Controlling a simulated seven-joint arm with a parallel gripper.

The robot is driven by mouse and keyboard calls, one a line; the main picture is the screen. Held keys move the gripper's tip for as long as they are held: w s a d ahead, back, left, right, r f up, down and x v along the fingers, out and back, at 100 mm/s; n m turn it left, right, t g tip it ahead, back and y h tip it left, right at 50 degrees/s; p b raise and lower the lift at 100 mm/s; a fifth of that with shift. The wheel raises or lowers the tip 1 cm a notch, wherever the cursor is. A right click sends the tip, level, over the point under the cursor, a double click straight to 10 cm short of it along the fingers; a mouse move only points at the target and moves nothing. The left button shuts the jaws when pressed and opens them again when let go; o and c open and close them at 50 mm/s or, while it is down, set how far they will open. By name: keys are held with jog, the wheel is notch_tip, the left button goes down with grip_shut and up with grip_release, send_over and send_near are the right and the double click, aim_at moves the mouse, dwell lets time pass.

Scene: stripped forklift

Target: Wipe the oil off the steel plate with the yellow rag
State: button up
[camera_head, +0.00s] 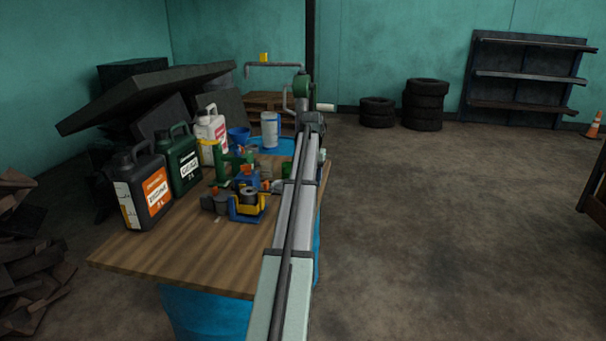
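My arm runs from the bottom centre up along the right side of the wooden table, and its far end meets a green and grey fitting. I cannot make out my gripper's fingers there. I cannot pick out the steel plate or any oil; my arm covers part of the table's right side. A small yellow patch (209,143) shows by the white jug, and a small yellow piece (264,57) shows above a grey bent pipe. I cannot tell whether either is the rag.
Tyres (423,105) stand behind.

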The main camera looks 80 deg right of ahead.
jog(key=shift+f+n, duration=0.3)
jog(key=shift+f, duration=3.4)
jog(key=shift+w+d+f, duration=0.1)
jog(key=shift+w+f, duration=0.1)
jog(key=shift+w, duration=0.5)
jog(key=shift+c, duration=0.3)
jog(key=shift+w+f, duration=0.15)
jog(key=shift+w, duration=2.85)
jog(key=shift+s, duration=3.55)
jog(key=shift+s+a, duration=0.2)
jog(key=shift+a, duration=0.15)
jog(key=shift+w+d, duration=0.1)
jog(key=shift+w, duration=3.75)
jog(key=shift+s, duration=3.75)
jog(key=shift+r, duration=4.1)
